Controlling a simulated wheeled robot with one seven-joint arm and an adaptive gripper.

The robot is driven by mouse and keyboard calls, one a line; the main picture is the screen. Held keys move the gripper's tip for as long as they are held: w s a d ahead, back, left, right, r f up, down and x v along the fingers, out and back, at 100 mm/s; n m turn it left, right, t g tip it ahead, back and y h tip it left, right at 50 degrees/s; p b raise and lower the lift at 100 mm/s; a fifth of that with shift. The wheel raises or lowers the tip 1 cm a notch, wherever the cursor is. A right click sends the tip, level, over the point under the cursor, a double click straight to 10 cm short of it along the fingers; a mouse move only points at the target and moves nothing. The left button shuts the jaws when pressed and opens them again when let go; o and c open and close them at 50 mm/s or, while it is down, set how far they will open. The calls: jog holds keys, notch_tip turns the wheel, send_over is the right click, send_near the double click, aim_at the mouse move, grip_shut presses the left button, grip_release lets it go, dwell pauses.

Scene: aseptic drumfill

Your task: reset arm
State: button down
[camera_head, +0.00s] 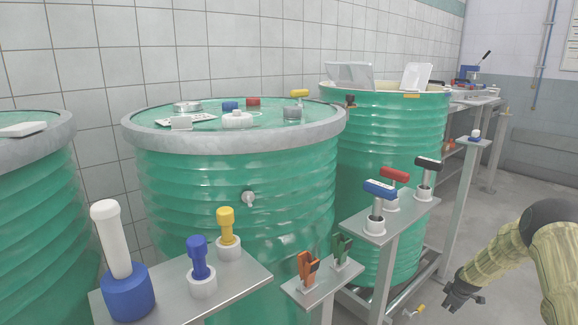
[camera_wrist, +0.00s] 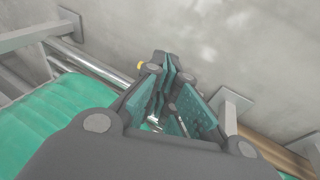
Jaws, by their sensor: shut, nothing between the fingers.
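My gripper (camera_head: 462,296) hangs low at the lower right of the head view, at the end of my bent arm. It is empty and apart from the stands and drums beside it. In the wrist view my gripper (camera_wrist: 172,100) has its teal-padded fingers over the grey floor, with no object between them. Part of a green drum (camera_wrist: 60,120) lies to the left in that view.
Ribbed green drums (camera_head: 240,190) stand along the tiled wall. Metal stands hold a blue T-handle (camera_head: 380,188), an orange clip (camera_head: 306,268) and a white-handled tool (camera_head: 112,240). A bench (camera_head: 475,102) is behind. Floor (camera_head: 520,180) at right is clear.

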jog(key=s+a+f+m+y, duration=0.1)
jog(key=s+a+f, duration=0.45)
jog(key=a, duration=0.35)
jog(key=s+a+f+m+y, duration=0.1)
jog(key=s+a+f, duration=0.4)
jog(key=a, duration=0.5)
jog(key=s+a+m+g, duration=0.1)
jog(key=s+a, duration=0.6)
jog(key=s, duration=0.4)
jog(key=s+a+m+g, duration=0.1)
jog(key=s+a+m, duration=0.1)
jog(key=s+a, duration=0.6)
jog(key=s+a+m+g, duration=0.1)
jog(key=s+a, duration=0.4)
jog(key=s, duration=0.8)
jog(key=s+a+r+m+g+p, duration=0.1)
jog(key=s+r, duration=0.2)
jog(key=s, duration=0.4)
jog(key=s+a+r+m, duration=0.15)
jog(key=s+r, duration=0.25)
jog(key=s, duration=0.4)
notch_tip(320, 180, up, 31)
jog(key=p, duration=3.2)
jog(key=shift+w+a+r, duration=0.15)
jog(key=shift+w+a, duration=0.05)
jog(key=shift+w, duration=0.05)
